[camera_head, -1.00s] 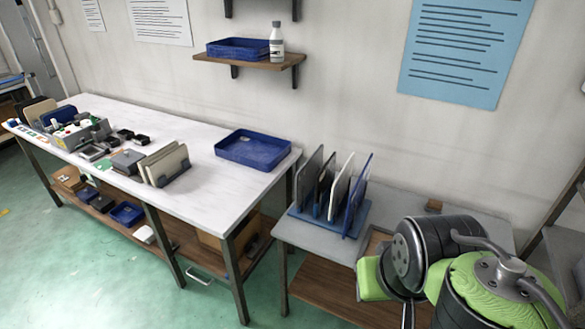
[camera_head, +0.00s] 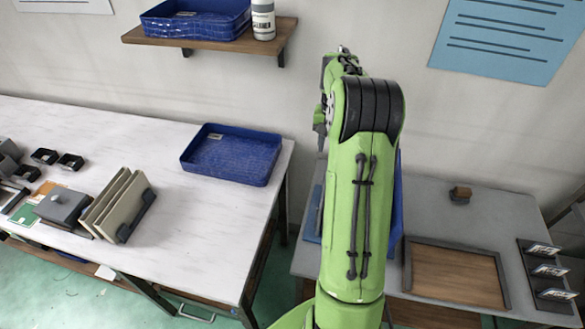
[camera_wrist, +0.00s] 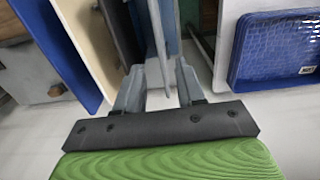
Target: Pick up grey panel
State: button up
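In the wrist view, the grey panel (camera_wrist: 158,38) stands nearly edge-on between the two fingers of my gripper (camera_wrist: 158,84). The fingers are apart, with a gap visible on each side of the panel. To its left stand a dark panel (camera_wrist: 118,28), a cream panel (camera_wrist: 88,35) and a blue panel (camera_wrist: 58,52). In the head view, my arm hides the grey panel and most of the blue rack (camera_head: 313,222). Only an edge of the blue panel (camera_head: 397,205) shows to the right of my arm.
A blue tray (camera_head: 200,172) lies on the white table (camera_head: 190,245), left of my arm. Beige panels (camera_head: 112,205) stand in a holder there. A shelf (camera_head: 205,42) holds blue trays and a bottle (camera_head: 263,20). A wooden inset (camera_head: 455,275) lies right on the grey table.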

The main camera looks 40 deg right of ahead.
notch_tip(320, 180, down, 10)
jog(key=shift+s+d+r+b, duration=0.15)
jog(key=shift+b, duration=0.65)
notch_tip(320, 180, down, 6)
jog(key=shift+r+b, duration=0.1)
jog(key=shift+b, duration=0.2)
jog(key=shift+c, duration=0.3)
grip_shut()
